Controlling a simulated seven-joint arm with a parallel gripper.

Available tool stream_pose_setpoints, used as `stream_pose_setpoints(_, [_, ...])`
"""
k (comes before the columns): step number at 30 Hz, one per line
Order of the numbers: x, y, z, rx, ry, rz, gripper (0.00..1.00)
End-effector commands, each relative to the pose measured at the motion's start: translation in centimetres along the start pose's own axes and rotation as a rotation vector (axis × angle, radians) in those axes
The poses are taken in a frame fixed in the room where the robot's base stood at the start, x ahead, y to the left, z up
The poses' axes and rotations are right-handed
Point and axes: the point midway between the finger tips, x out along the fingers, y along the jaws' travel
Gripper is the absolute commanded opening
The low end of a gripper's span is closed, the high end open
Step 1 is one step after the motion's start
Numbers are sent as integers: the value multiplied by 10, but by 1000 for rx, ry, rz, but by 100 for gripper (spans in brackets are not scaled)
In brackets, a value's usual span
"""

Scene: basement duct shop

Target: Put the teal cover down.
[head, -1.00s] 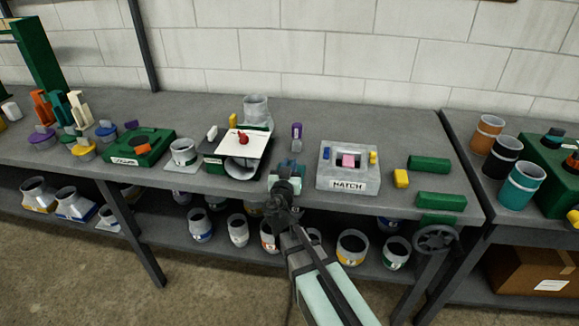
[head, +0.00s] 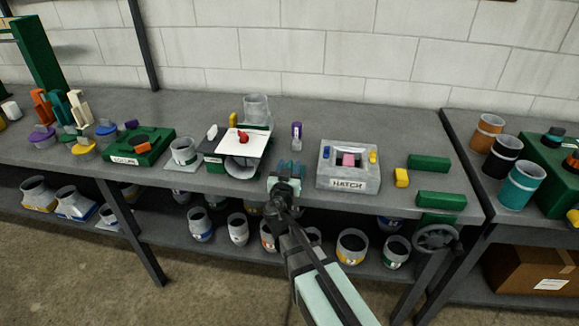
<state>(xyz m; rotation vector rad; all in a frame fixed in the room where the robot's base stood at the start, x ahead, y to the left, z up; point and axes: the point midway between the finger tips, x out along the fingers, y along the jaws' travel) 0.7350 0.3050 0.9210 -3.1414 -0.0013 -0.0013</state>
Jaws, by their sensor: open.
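My gripper (head: 290,170) is open, low over the front edge of the bench between the white-topped stand and the grey HATCH block. Dark teal shows at its fingertips. I cannot tell whether this is the teal cover between or under the fingers, or the fingers themselves. The grey HATCH block (head: 348,184) has a square opening with a pink piece (head: 348,160) in it. No separate teal cover can be made out clearly on the bench near the gripper.
A white-topped stand (head: 232,147) with a red knob is left of my gripper. A purple piece (head: 296,132) stands behind it. The rear of the bench (head: 350,115) is mostly clear.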

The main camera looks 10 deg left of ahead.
Motion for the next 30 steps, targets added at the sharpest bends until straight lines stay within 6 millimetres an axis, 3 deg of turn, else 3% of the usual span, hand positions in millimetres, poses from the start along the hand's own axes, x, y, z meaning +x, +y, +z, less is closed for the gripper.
stream_pose_setpoints(13, [-62,1,0,0,-1,0,44])
stream_pose_setpoints(30, [-71,0,0,0,-1,-1,44])
